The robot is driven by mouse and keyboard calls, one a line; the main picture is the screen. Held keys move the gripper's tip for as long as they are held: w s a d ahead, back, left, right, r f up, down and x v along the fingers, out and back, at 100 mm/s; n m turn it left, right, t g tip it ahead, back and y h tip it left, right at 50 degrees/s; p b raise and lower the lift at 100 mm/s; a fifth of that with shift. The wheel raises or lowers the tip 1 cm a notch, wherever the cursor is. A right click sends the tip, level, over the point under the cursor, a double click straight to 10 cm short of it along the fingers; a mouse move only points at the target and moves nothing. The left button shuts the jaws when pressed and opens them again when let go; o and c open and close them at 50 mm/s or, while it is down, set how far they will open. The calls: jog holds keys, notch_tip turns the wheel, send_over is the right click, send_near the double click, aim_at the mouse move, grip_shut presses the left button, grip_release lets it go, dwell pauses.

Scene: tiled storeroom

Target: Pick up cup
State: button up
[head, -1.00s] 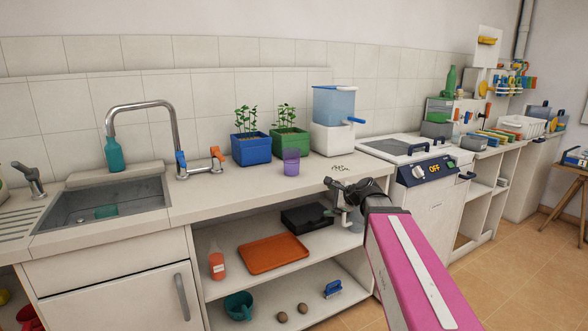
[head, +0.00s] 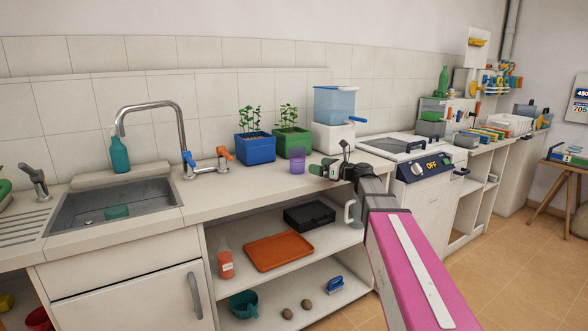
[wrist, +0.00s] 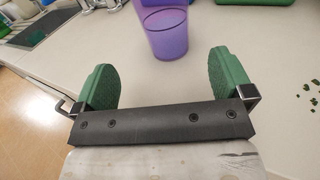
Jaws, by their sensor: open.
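A translucent purple cup (head: 297,161) stands upright on the counter in front of the green planter. In the wrist view the purple cup (wrist: 166,34) is just beyond my open fingers, centred between them, with its top cut off by the frame's edge. My gripper (head: 322,169) is a little to the right of the cup in the head view, over the counter's front part. In the wrist view my gripper (wrist: 168,78) has its two green finger pads spread wide with nothing between them.
A blue planter (head: 255,149) and a green planter (head: 292,141) stand behind the cup. A blue-and-white dispenser (head: 334,116) stands behind right. The sink (head: 117,205) and faucet are left. Counter (head: 245,187) is clear left of my gripper.

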aim_at(304, 162)
jog(key=x, duration=1)
jog(key=shift+w+a, duration=0.25)
jog(key=shift+w, duration=0.2)
jog(key=c, duration=1.1)
